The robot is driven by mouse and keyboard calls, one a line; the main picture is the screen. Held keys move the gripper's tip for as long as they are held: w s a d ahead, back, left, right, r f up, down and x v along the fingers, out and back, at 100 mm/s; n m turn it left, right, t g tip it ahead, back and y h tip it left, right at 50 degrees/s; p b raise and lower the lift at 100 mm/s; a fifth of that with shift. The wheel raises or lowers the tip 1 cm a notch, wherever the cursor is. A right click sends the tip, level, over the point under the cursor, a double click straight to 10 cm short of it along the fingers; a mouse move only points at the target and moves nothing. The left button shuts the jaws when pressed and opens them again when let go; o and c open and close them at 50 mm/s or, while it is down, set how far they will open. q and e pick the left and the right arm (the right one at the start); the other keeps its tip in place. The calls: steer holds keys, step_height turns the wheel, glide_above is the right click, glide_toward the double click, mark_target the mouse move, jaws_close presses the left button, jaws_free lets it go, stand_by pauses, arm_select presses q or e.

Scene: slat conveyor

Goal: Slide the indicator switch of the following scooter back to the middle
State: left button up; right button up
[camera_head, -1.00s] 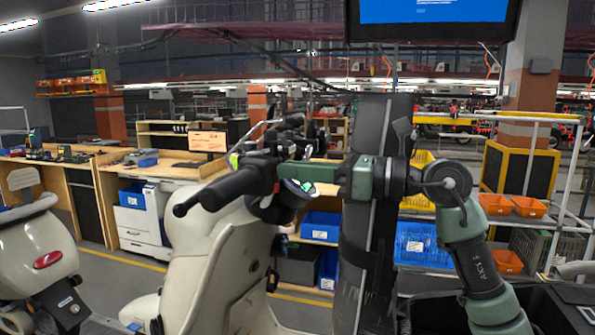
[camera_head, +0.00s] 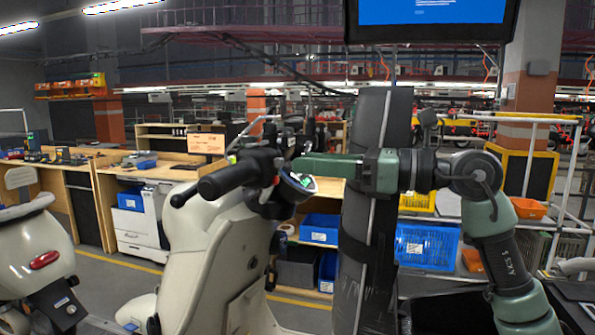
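The cream scooter (camera_head: 205,255) stands in the middle of the view, with its black handlebar grip (camera_head: 228,180) pointing left. The switch housing (camera_head: 268,165) sits at the inner end of the grip. The indicator switch is too small to make out, so its position cannot be told. My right gripper (camera_head: 300,166) reaches in from the right, its green fingers pointing left. Its tips are just right of the switch housing, near the dash display (camera_head: 298,184), with no clear contact. The fingers are seen edge-on, so their opening cannot be told. My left gripper is out of view.
Another cream scooter (camera_head: 35,245) stands at the left edge. Workbenches (camera_head: 75,165) stand at the back left. Racks with blue bins (camera_head: 427,246) and an orange bin (camera_head: 528,208) stand at the right.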

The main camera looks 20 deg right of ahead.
steer(key=b+v, duration=0.1)
steer(key=v, duration=0.3)
steer(key=shift+s+d, duration=0.15)
stand_by(0.4)
